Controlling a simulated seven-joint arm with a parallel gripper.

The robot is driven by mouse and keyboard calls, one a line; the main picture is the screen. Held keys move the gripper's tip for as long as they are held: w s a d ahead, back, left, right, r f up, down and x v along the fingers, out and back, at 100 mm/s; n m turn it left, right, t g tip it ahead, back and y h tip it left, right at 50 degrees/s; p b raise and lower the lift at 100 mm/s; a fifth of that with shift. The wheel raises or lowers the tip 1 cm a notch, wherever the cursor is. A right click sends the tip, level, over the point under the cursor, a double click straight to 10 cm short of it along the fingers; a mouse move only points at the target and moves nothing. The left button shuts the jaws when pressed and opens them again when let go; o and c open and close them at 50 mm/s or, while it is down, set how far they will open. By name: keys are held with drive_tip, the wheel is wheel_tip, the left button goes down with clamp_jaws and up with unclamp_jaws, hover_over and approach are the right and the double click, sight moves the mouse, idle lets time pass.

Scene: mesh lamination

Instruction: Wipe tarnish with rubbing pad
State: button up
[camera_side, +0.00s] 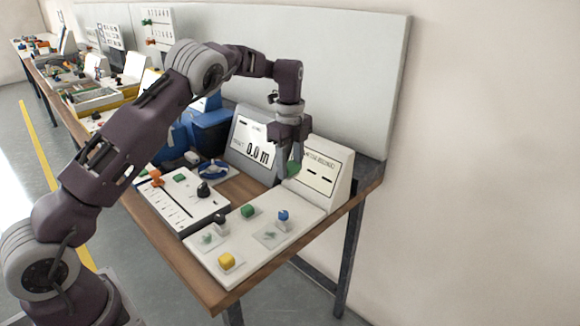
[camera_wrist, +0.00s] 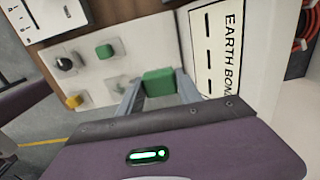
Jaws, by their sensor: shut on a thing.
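My gripper (camera_side: 289,150) is raised in front of the right-hand display and is shut on a green pad (camera_side: 294,168). In the wrist view the two fingers of my gripper (camera_wrist: 158,88) close on the sides of the green pad (camera_wrist: 158,80). The white board (camera_side: 255,258) lies below and carries two plates with dull greenish-grey marks, which look like tarnish: one at the left (camera_side: 208,238) and one at the right (camera_side: 270,236). The pad is apart from both. A second green block (camera_side: 248,210) stands on the board and also shows in the wrist view (camera_wrist: 104,51).
The board also bears a blue knob (camera_side: 283,215), a dark knob (camera_side: 220,219) and a yellow block (camera_side: 227,260). A slider panel (camera_side: 180,208) lies left. The board's front middle is clear.

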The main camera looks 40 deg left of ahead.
drive_tip(key=shift+s+n, duration=0.4)
drive_tip(key=shift+n, duration=0.4)
drive_tip(key=s+n, duration=0.5)
drive_tip(key=n, duration=1.1)
approach(261, 229)
drive_tip(key=shift+d+f, duration=0.2)
drive_tip(key=shift+f, duration=3.1)
drive_tip(key=shift+d, duration=0.35)
drive_tip(key=shift+c, duration=0.7)
drive_tip(key=shift+d+f, duration=0.15)
drive_tip(key=shift+d, duration=2.5)
drive_tip(key=shift+a, duration=3.1)
wheel_tip(261, 229, up, 8)
